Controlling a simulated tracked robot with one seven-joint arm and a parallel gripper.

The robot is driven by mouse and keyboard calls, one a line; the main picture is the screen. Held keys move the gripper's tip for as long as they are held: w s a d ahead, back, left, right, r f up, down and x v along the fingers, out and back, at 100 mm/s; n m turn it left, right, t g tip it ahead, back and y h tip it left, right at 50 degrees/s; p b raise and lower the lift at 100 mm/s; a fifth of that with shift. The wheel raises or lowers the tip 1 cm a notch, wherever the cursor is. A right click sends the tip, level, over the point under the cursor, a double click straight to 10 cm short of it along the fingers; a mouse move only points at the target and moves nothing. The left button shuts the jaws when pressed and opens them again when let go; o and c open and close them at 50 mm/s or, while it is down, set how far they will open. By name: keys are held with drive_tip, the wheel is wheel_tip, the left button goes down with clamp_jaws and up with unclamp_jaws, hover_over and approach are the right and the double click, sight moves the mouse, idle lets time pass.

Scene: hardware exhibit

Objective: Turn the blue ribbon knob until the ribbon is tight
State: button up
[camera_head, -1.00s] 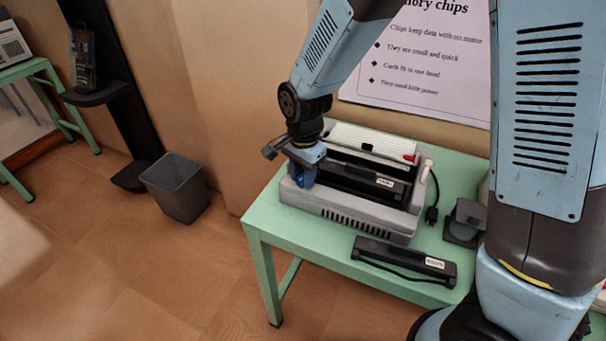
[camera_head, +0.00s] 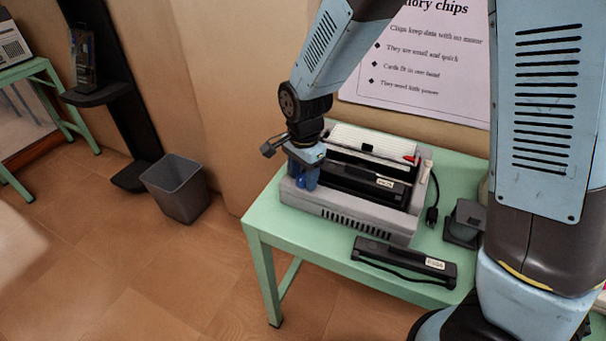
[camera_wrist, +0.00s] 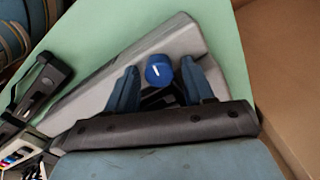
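The blue ribbon knob (camera_wrist: 159,70) is round with a white line on its top, in the middle of the wrist view. It sits at one end of the grey machine (camera_wrist: 122,70). My gripper (camera_wrist: 163,76) has one dark blue finger on each side of the knob, with a narrow gap visible on both sides. In the head view, my gripper (camera_head: 304,180) is over the left end of the grey machine (camera_head: 350,218), fingers pointing down, and the knob cannot be told apart there. A black ribbon cartridge (camera_head: 362,183) lies in the machine.
The machine stands on a green table (camera_head: 290,238). A second black cartridge (camera_head: 404,263) lies in front of it, and a dark device (camera_head: 464,222) stands to the right. A wall with a poster (camera_head: 420,60) is behind. A grey bin (camera_head: 176,188) stands on the floor left.

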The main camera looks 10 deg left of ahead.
sight(304, 178)
drive_tip(key=shift+r, duration=0.1)
drive_tip(key=r, duration=1.3)
drive_tip(key=shift+s+d+r, duration=0.15)
drive_tip(key=shift+d+r, duration=0.05)
drive_tip(key=shift+r, duration=0.05)
drive_tip(key=d+r+n+t, duration=0.1)
drive_tip(key=d+r+n, duration=0.1)
drive_tip(key=d+r, duration=0.5)
drive_tip(key=d+r+n+t, duration=0.1)
drive_tip(key=d+r, duration=0.1)
drive_tip(key=d, duration=1)
drive_tip(key=shift+s+d+r+n+t, duration=0.7)
drive_tip(key=shift+s+d, duration=1.1)
drive_tip(key=shift+d, duration=0.45)
drive_tip(key=shift+s+d+r+n+t, duration=0.45)
drive_tip(key=shift+s+d+n, duration=0.4)
drive_tip(key=shift+s+d, duration=1.15)
drive_tip(key=shift+s+d+r+n+t, duration=0.7)
drive_tip(key=shift+s+d, duration=0.85)
drive_tip(key=shift+d, duration=0.95)
drive_tip(key=shift+f, duration=0.1)
